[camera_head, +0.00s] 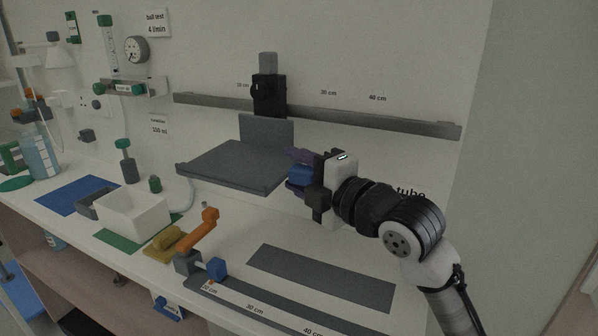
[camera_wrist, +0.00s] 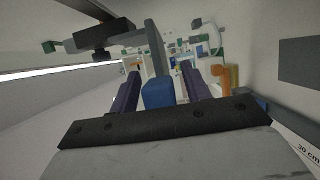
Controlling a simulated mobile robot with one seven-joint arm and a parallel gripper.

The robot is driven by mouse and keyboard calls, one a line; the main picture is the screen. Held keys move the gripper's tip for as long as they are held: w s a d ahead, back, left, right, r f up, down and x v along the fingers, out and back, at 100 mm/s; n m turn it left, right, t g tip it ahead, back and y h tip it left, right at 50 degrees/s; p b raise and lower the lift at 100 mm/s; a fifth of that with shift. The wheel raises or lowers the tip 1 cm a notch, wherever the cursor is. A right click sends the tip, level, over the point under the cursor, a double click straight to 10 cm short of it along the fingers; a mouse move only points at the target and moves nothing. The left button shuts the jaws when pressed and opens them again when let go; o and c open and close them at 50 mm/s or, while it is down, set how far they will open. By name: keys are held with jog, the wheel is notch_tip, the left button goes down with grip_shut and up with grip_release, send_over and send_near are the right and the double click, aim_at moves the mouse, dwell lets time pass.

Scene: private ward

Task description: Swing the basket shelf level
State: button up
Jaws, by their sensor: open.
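The basket shelf (camera_head: 232,166) is a grey plate with a low front lip and an upright back plate (camera_head: 266,131). It hangs from a black clamp (camera_head: 268,93) on the wall rail and stands out over the counter, looking roughly level. My gripper (camera_head: 299,173) is at the shelf's right edge, pointing left with its dark purple fingers open. A blue block (camera_wrist: 158,94) lies between the fingers in the wrist view, with gaps on both sides. It appears to sit at the shelf's edge, but its attachment is hidden. A grey plate edge (camera_wrist: 158,48) shows just beyond it.
The grey rail (camera_head: 350,117) runs along the wall behind. A grey mat (camera_head: 320,278) lies bare on the counter under my gripper.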

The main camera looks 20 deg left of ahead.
jog(key=b+v, duration=0.3)
jog(key=v, duration=1.1)
jog(key=shift+b, duration=0.3)
jog(key=shift+a, duration=0.1)
